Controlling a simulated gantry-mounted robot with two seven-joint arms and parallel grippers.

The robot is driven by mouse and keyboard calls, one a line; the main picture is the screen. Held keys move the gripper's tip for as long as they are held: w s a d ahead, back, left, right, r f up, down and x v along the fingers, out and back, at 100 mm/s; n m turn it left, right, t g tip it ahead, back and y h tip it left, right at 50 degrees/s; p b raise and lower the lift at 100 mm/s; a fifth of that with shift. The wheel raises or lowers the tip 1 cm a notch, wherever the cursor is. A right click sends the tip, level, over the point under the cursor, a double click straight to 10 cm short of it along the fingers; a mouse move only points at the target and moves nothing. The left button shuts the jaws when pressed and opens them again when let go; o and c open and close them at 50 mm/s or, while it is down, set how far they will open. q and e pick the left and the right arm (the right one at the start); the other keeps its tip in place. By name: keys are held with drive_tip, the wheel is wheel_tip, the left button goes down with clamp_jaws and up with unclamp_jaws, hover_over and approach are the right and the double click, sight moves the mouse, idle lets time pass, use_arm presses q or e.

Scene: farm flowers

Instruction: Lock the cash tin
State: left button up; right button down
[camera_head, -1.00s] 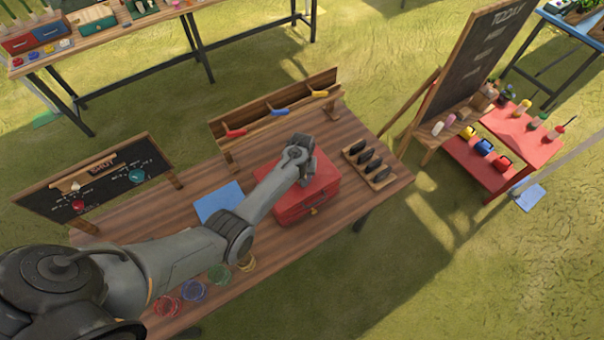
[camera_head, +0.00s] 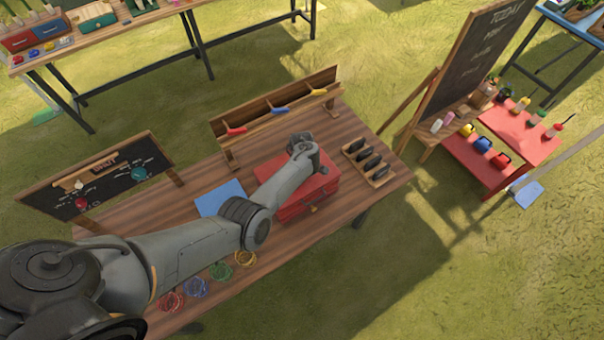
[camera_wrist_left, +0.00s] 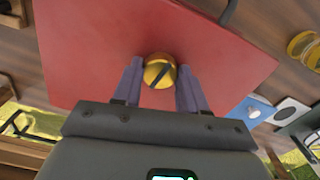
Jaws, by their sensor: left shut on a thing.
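The red cash tin (camera_head: 300,202) stands closed on the wooden table. A small gold part (camera_head: 313,208) shows on its front in the head view. My left gripper is over the tin's lid in the head view, where its fingers are hidden by my wrist. In the left wrist view, my left gripper (camera_wrist_left: 158,66) has its fingers either side of a round gold lock knob (camera_wrist_left: 160,74) on the tin's red lid (camera_wrist_left: 90,60). The knob has a dark diagonal slot. My right gripper is not in view.
A rack with coloured-handled tools (camera_head: 281,110) stands behind the tin. A wooden tray of dark items (camera_head: 368,162) is close to its right. A blue sheet (camera_head: 220,197) lies left, and several coloured wire coils (camera_head: 220,270) lie along the front edge.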

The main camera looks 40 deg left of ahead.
use_arm(q)
drive_tip(key=shift+n, duration=1)
drive_tip(key=o, duration=1.1)
drive_tip(key=shift+c, duration=0.2)
drive_tip(key=shift+r, duration=0.1)
drive_tip(key=shift+r, duration=0.25)
wheel_tip(320, 180, up, 10)
drive_tip(key=p, duration=0.3)
drive_tip(key=shift+a, duration=0.1)
